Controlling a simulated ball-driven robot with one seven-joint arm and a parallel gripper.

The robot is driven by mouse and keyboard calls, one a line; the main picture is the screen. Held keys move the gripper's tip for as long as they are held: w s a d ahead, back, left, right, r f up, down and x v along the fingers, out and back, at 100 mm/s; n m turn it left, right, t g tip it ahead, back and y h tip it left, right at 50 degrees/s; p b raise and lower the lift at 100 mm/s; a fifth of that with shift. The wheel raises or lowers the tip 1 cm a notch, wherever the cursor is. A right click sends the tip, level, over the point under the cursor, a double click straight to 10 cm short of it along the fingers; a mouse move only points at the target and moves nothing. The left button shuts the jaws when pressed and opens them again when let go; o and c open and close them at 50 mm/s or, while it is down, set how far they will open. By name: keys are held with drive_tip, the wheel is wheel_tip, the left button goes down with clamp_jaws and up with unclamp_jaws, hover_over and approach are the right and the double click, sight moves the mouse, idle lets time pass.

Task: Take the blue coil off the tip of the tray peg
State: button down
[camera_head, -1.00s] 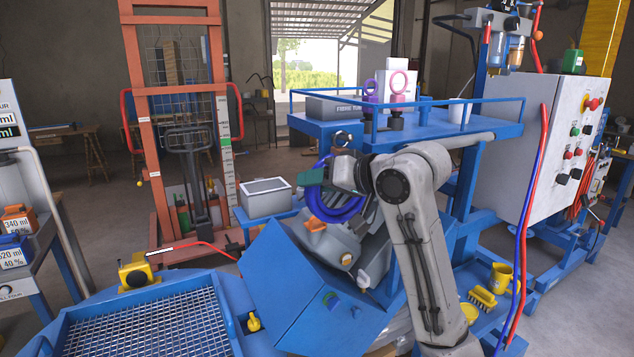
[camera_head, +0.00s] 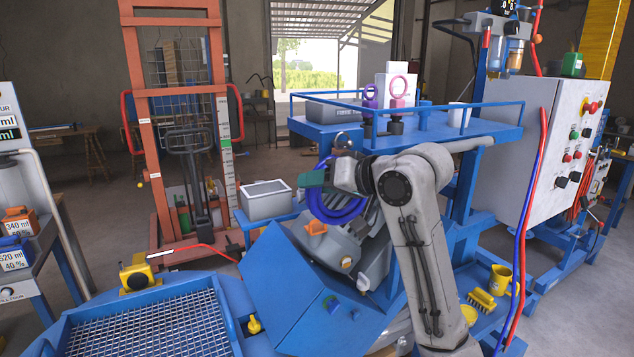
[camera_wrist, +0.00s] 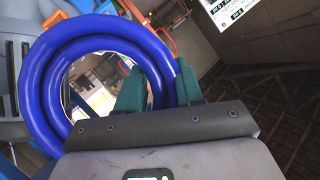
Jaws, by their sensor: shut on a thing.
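The blue coil (camera_head: 338,214) hangs at my gripper (camera_head: 312,179), below the left end of the raised blue tray (camera_head: 430,138). In the wrist view the coil (camera_wrist: 38,72) is a thick, multi-turn ring filling the left half. My green fingers (camera_wrist: 158,82) are shut on its right side. A small rounded dark and shiny part (camera_head: 342,140) shows at the tray's left edge, above my wrist; I cannot tell if it is the peg tip. No peg shows through the coil's opening in the wrist view.
A tilted grey machine part with an orange knob (camera_head: 316,228) and a blue housing (camera_head: 290,285) lie close below the coil.

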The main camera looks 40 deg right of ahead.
drive_tip(key=shift+s+a+r+p, duration=0.1)
drive_tip(key=shift+s+a+p, duration=0.15)
drive_tip(key=shift+s, duration=0.6)
drive_tip(key=shift+s+a+p, duration=0.2)
drive_tip(key=shift+s+p, duration=0.1)
drive_tip(key=shift+s, duration=0.5)
drive_tip(key=shift+s+a+r+p, duration=0.1)
drive_tip(key=shift+s+a+p, duration=0.15)
drive_tip(key=shift+s, duration=0.6)
